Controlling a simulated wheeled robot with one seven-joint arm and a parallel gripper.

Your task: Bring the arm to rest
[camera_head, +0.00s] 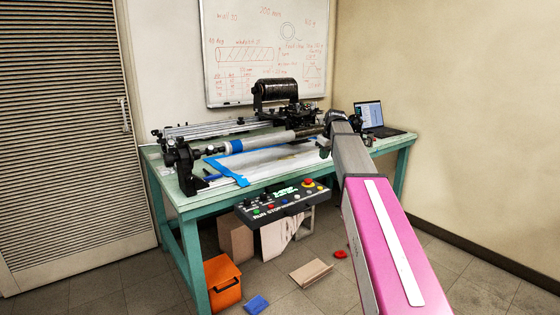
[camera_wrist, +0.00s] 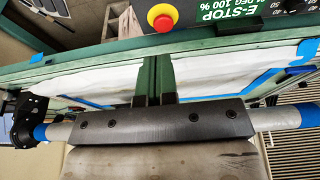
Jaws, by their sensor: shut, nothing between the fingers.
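My arm reaches from the lower right of the head view to the right part of the green workbench (camera_head: 180,200). Its end is by the machine on the bench; the fingers cannot be made out there. In the wrist view my gripper (camera_wrist: 158,62) has its two narrow fingers together, with nothing seen between them. A grey tube with blue tape (camera_head: 265,142) lies across the winding machine. In the wrist view the tube (camera_wrist: 283,118) shows on both sides of my dark gripper body, which hides its middle. Whether the gripper touches the tube cannot be told.
A control box with a red stop button (camera_head: 288,201) hangs at the bench's front edge. A black roller (camera_head: 275,90) stands behind the tube. A laptop (camera_head: 372,118) sits at the bench's right end. An orange bin (camera_head: 222,283) and cardboard pieces (camera_head: 311,272) are on the floor.

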